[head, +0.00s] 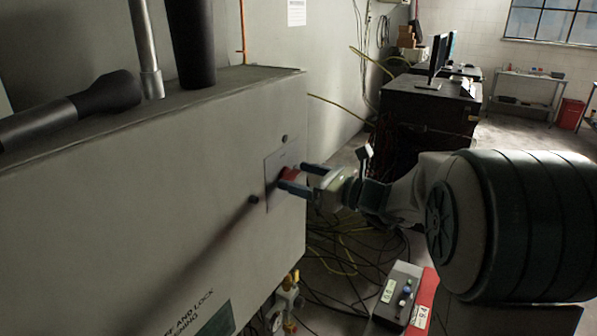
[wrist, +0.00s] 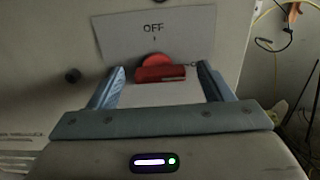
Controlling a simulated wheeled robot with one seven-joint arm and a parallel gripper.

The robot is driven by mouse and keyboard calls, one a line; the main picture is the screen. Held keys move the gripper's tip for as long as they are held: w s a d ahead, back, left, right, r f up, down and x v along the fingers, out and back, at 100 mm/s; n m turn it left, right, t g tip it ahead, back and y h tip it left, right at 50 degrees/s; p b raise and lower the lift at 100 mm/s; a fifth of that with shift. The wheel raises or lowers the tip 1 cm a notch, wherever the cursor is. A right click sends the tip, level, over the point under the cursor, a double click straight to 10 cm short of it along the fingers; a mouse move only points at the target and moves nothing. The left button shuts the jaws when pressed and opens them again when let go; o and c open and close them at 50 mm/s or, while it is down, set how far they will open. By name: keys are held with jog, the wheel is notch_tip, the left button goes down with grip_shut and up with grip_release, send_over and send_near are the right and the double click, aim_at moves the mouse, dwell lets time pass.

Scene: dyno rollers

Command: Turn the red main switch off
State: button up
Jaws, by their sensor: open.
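The red main switch (head: 289,174) sits on a pale plate (head: 271,191) on the side of the grey cabinet. In the wrist view the red switch (wrist: 160,70) shows a round base with a bar-shaped handle lying crosswise. The plate (wrist: 116,40) carries the word OFF above the switch. My gripper (head: 298,178) is open in front of the plate. In the wrist view its two blue-grey fingers (wrist: 161,76) stand to the left and right of the red handle, with gaps on both sides. I cannot tell how deep the handle sits between them.
The grey cabinet (head: 150,180) fills the left side. A dark knob (wrist: 73,75) sticks out left of the plate. Below my arm stand a control box (head: 398,297) and loose cables (head: 345,250). A dark desk with monitors (head: 425,110) stands behind.

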jog(key=shift+w+a, duration=0.25)
jog(key=shift+a, duration=0.15)
jog(key=shift+c, duration=0.3)
jog(key=c, duration=0.9)
